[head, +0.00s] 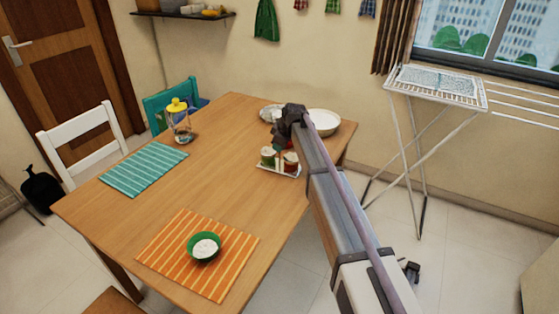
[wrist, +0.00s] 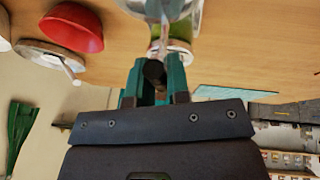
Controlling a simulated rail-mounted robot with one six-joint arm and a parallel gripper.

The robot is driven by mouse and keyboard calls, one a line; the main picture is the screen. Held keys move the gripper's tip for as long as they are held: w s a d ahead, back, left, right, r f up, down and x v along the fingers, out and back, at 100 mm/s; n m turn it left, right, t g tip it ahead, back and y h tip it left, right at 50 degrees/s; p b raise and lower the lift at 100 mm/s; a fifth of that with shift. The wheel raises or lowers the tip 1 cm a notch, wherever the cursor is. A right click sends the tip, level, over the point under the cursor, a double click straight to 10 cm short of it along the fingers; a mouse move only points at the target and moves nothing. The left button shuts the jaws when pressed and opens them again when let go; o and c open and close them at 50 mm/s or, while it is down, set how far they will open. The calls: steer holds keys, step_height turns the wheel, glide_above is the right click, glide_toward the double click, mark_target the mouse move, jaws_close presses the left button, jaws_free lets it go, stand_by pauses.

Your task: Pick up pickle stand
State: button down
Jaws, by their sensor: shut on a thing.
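The pickle stand (head: 279,170) is a small pale tray with a white-lidded green jar (head: 268,156) and a reddish jar (head: 290,162). It is near the table's right edge in the head view; I cannot tell whether it touches the table. My gripper (head: 282,146) is above it, coming from the right. In the wrist view, my teal gripper fingers (wrist: 154,80) are shut around a dark round knob (wrist: 153,70), which seems to top the stand's handle. Glass jars show just beyond it. My arm hides part of the stand.
The table's middle is clear.

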step_height(320, 180, up, 10)
steer(key=p, duration=1)
steer(key=shift+r, duration=0.1)
steer(key=shift+w, duration=0.1)
steer(key=shift+f, duration=0.2)
